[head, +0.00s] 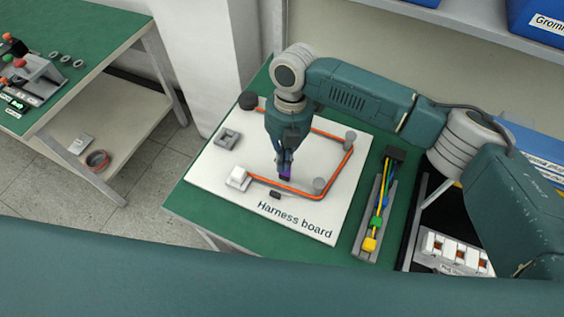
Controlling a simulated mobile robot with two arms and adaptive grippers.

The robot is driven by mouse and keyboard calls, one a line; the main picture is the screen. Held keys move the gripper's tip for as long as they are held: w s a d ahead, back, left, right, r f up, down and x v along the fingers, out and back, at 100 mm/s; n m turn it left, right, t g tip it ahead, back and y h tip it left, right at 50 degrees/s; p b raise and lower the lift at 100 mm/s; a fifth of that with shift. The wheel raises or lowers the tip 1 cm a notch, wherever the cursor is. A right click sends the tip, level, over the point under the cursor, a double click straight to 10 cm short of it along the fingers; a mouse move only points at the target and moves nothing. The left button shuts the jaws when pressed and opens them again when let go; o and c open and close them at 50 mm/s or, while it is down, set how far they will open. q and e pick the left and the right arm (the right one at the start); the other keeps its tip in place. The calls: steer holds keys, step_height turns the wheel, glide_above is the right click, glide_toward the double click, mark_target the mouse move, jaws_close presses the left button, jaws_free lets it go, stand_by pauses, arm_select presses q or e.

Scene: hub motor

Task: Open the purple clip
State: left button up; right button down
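The purple clip (285,174) is on the white harness board (222,185), at the orange cable (305,192). Only a small purple part of it shows below my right gripper (285,165). The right gripper points straight down at the clip, with its fingertips at or just above it. The fingers hide most of the clip, so I cannot tell whether they touch it or whether the clip is open. The gap between the fingers is too small to make out. My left gripper is not in view.
On the board stand grey pegs (320,186), a white connector block (238,178), a grey square fixture (228,138) and a small dark block (275,195). A grey holder with coloured wires (377,215) lies right of the board. A second green table (75,30) stands at left.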

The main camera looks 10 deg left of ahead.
steer(key=shift+w, duration=0.25)
stand_by(0.3)
step_height(320, 180, up, 12)
steer(key=w, duration=0.2)
steer(key=shift+d, duration=0.35)
steer(key=shift+s+f, duration=0.15)
